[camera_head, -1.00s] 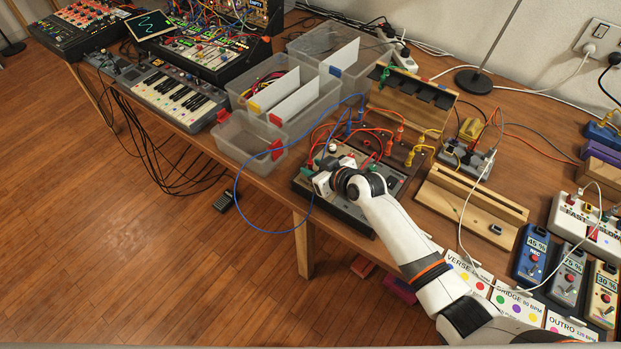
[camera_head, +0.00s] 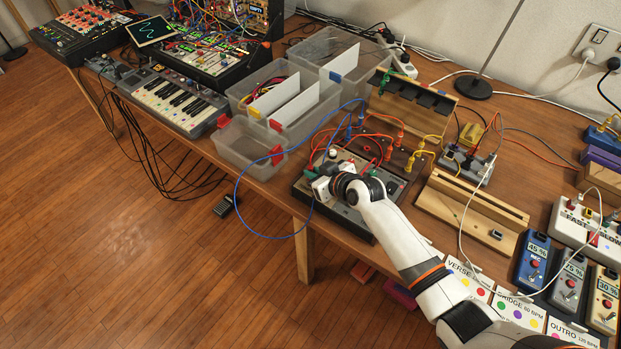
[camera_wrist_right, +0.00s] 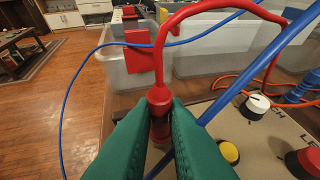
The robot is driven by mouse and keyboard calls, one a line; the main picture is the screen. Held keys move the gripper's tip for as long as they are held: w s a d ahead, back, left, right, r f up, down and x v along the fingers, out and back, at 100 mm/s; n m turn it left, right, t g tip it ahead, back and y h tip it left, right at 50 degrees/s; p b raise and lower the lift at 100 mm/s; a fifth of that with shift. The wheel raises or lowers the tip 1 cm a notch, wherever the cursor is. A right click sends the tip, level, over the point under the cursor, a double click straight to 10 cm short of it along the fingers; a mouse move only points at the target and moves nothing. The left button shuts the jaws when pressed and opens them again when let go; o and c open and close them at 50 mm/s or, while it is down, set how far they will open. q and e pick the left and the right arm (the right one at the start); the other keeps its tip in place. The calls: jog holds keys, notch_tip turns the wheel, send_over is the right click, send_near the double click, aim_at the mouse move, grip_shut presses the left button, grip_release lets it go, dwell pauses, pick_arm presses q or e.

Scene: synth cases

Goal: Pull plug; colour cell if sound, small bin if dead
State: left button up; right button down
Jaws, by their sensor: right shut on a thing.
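My right gripper (camera_head: 322,187) is over the left part of the panel device (camera_head: 352,219). In the right wrist view its green fingers (camera_wrist_right: 160,125) are shut on a red plug (camera_wrist_right: 159,98), whose red cable arches up and to the right. The fingers hide the plug's lower end, so I cannot tell whether it sits in a socket. A small clear bin (camera_head: 232,158) with red clips stands left of the device. A larger clear bin (camera_head: 326,108) behind it has white dividers, coloured tabs and cables in its left cell. My left gripper is out of view.
A blue cable (camera_head: 237,190) loops off the table's front edge, and a blue cable (camera_wrist_right: 240,85) crosses close beside my fingers. Red cables arch over the device. A wooden rack (camera_head: 408,108) stands behind it; pedals (camera_head: 533,258) and song cards stand at the right.

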jog(key=shift+r+p, duration=0.7)
jog(key=shift+r, duration=0.3)
jog(key=shift+r, duration=0.15)
jog(key=shift+r+p, duration=0.8)
